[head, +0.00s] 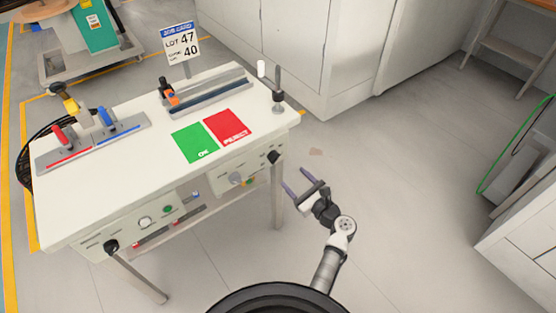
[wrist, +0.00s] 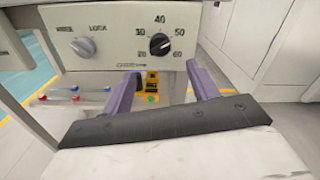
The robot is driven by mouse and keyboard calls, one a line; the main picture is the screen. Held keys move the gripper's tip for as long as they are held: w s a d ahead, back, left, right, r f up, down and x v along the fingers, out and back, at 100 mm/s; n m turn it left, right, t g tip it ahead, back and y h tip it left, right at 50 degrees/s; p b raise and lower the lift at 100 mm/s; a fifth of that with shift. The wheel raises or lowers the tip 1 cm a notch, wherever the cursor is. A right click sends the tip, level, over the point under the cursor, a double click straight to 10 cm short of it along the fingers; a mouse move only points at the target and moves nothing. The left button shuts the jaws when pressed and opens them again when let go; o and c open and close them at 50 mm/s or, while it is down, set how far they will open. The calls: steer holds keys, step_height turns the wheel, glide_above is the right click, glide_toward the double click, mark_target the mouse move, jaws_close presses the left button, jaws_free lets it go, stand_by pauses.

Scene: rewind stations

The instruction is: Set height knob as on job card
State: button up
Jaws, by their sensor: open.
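The job card (head: 181,43) stands on a post at the back of the white bench and reads LOT 47 and 40. A black knob (wrist: 159,45) sits on a beige front panel, with a printed scale around it from 20 to 60 and 40 at the top. Its pale mark seems to lie toward the right side, but the exact setting is too small to read. The knob also shows at the bench's right front in the head view (head: 274,157). My gripper (head: 297,185) is open and empty, apart from the knob and in front of the panel.
A grey knob (wrist: 82,47) marked with LOCK sits left on the same panel. Another black knob (head: 111,246) is at the bench's left front. Green OK (head: 194,142) and red REJECT (head: 228,127) mats lie on the bench top (head: 130,185).

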mark_target(277, 160)
steer(key=p+x, duration=0.1)
steer(key=x, duration=0.8)
steer(key=shift+w+a, duration=0.25)
steer(key=shift+w, duration=0.05)
steer(key=shift+c, duration=0.3)
steer(key=c, duration=0.9)
steer(key=shift+o, duration=0.2)
